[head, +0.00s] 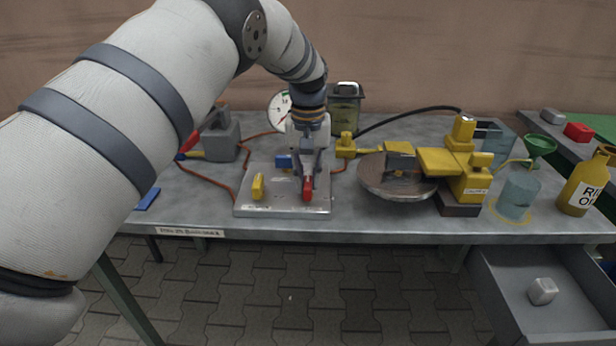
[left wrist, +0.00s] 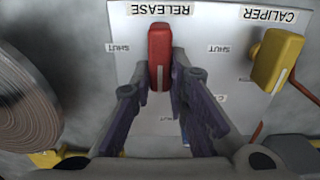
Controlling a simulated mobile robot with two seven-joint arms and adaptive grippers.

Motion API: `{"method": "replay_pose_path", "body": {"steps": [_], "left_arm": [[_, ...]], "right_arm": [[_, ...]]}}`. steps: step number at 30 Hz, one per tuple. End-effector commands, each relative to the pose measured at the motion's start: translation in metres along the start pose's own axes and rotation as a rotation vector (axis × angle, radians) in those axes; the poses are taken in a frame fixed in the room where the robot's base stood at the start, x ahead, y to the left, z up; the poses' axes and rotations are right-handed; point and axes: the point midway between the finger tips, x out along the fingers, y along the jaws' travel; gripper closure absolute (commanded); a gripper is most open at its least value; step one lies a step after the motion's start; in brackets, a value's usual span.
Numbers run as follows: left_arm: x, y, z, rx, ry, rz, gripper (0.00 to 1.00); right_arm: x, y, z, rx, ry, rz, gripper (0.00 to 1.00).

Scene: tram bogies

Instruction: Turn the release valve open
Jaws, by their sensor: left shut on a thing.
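The release valve has a red handle (head: 308,188) on a grey plate (head: 285,208) on the bench. In the left wrist view the red handle (left wrist: 160,48) lies under an upside-down RELEASE label (left wrist: 160,9), its long side running up and down the picture. My left gripper (head: 307,175) points down at the handle. Its fingers, also in the left wrist view (left wrist: 162,80), are closed on the handle's two sides. The valve's base is hidden beneath the handle. My right gripper is in neither view.
A yellow caliper valve handle (head: 258,186) stands left of the red one on the same plate. A round metal disc (head: 398,184) with a yellow caliper (head: 468,178) is to the right. A gauge (head: 279,108) stands behind. An open drawer (head: 535,300) juts out front right.

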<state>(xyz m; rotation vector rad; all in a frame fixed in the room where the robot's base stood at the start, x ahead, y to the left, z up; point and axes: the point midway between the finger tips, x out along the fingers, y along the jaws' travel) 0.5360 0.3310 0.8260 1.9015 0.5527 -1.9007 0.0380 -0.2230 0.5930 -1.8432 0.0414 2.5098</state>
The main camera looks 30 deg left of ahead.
Motion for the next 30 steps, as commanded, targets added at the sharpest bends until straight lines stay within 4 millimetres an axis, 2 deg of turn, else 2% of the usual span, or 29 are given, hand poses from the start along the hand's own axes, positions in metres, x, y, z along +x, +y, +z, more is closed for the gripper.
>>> {"method": "replay_pose_path", "body": {"steps": [1,2,3,4,5,12,15,17,24,30], "left_arm": [[0.001,0.0,0.0,-0.002,-0.002,0.0,1.0],[0.001,0.0,0.0,-0.002,-0.002,0.0,0.83],[0.001,0.0,0.0,-0.002,-0.002,0.0,0.74],[0.001,0.0,0.0,-0.002,-0.002,0.0,0.67],[0.001,0.0,0.0,-0.002,-0.002,0.0,0.65],[0.0,0.0,0.0,-0.001,-0.001,0.0,0.65],[-0.007,0.0,-0.001,0.0,0.002,0.001,0.65],[-0.018,0.001,-0.001,0.0,0.003,0.002,0.65],[-0.083,0.0,-0.001,0.0,0.004,0.002,0.65],[-0.115,0.0,0.0,0.0,0.0,0.0,0.65]], "right_arm": [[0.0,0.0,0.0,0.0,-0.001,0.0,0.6],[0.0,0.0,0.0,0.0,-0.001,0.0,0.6],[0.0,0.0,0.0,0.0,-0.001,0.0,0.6],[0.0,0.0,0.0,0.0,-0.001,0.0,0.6],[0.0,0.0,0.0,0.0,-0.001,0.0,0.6],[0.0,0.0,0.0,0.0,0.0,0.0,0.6],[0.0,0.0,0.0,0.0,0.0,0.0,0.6],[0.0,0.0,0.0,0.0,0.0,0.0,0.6],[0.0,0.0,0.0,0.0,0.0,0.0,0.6],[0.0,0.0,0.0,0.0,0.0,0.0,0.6]]}}
